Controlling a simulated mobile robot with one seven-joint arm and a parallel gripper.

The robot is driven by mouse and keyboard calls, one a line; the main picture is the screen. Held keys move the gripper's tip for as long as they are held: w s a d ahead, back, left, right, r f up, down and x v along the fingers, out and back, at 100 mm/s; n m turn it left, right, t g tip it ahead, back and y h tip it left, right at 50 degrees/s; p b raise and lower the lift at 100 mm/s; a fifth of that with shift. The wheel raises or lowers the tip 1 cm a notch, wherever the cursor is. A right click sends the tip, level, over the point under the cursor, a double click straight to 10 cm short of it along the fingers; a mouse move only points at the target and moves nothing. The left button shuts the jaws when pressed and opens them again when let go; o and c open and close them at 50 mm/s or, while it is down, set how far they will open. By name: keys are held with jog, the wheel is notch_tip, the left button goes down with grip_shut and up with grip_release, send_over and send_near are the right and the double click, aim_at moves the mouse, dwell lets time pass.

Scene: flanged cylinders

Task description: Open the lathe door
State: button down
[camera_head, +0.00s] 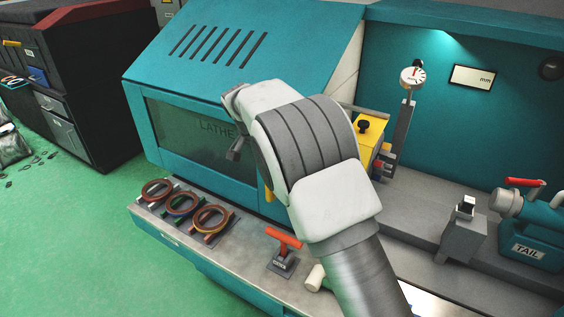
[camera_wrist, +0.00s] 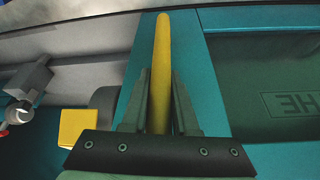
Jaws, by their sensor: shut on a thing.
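The lathe door (camera_head: 190,137) is a teal panel with a dark window marked "LATHE" at the left of the machine. Its window (camera_wrist: 275,95) shows at the right in the wrist view. A yellow bar handle (camera_wrist: 161,60) runs along the door's edge. My gripper (camera_wrist: 160,95) is shut on this handle, with one dark finger on each side of it. In the head view my arm hides the fingers and most of the handle; a bit of yellow (camera_head: 269,193) shows beside the wrist.
Several flanged rings (camera_head: 188,208) lie on the front ledge. A red-handled lever (camera_head: 284,243) stands right of them. A yellow block (camera_head: 371,135), a dial gauge (camera_head: 412,77) and the tailstock (camera_head: 530,235) are to the right. Green floor is at the left.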

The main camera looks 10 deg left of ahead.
jog(key=shift+w+a, duration=0.2)
jog(key=shift+a, duration=0.4)
jog(key=c, duration=0.7)
grip_release()
jog(key=shift+r, duration=0.1)
jog(key=v, duration=1.7)
jog(key=shift+s+r, duration=0.1)
